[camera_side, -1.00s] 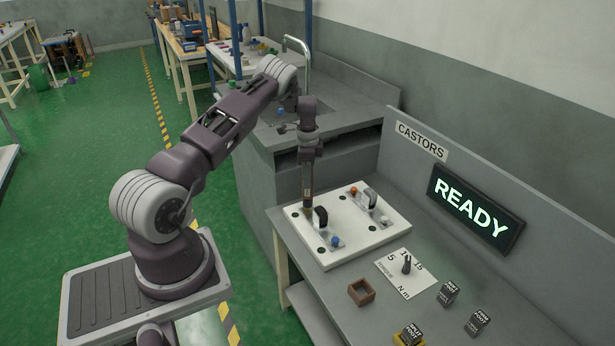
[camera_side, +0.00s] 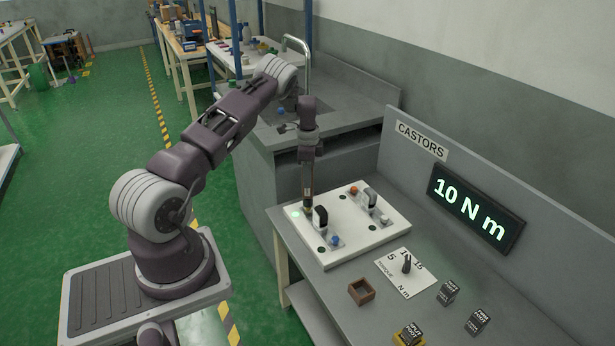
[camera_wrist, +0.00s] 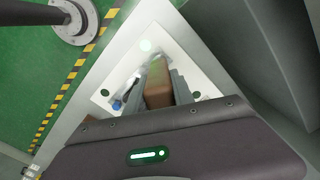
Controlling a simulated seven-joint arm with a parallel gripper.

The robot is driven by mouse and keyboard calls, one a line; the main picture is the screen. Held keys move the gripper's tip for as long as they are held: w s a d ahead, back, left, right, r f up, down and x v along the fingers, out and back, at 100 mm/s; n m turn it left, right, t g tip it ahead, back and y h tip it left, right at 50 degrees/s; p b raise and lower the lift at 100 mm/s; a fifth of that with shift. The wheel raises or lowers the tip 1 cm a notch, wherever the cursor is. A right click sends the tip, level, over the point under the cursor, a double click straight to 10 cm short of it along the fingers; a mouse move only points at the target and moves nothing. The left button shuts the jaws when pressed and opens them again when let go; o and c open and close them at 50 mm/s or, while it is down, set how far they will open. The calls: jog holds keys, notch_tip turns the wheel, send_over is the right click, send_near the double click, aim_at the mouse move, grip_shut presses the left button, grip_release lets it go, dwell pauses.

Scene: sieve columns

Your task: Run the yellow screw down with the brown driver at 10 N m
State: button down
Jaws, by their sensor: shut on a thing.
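My gripper (camera_side: 307,178) is shut on the brown driver (camera_wrist: 158,88), which it holds upright over the left end of the white plate (camera_side: 340,258). The driver's lower end is down at the near-left castor (camera_side: 320,218), where the yellow screw is hidden or too small to make out. A lamp (camera_side: 295,213) on the plate beside the driver glows pale green; it also shows in the wrist view (camera_wrist: 145,45). The display (camera_side: 473,208) reads "10 N m". The torque dial (camera_side: 406,264) stands on a card marked 5, 10, 15, its knob toward the 10.
A blue screw (camera_side: 335,240) and an orange screw (camera_side: 354,190) sit on the plate, by the near and far castors (camera_side: 369,198). An empty brown box (camera_side: 361,291) and several dark labelled blocks (camera_side: 448,292) stand on the front of the bench.

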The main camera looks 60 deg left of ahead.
jog(key=shift+r, duration=3.5)
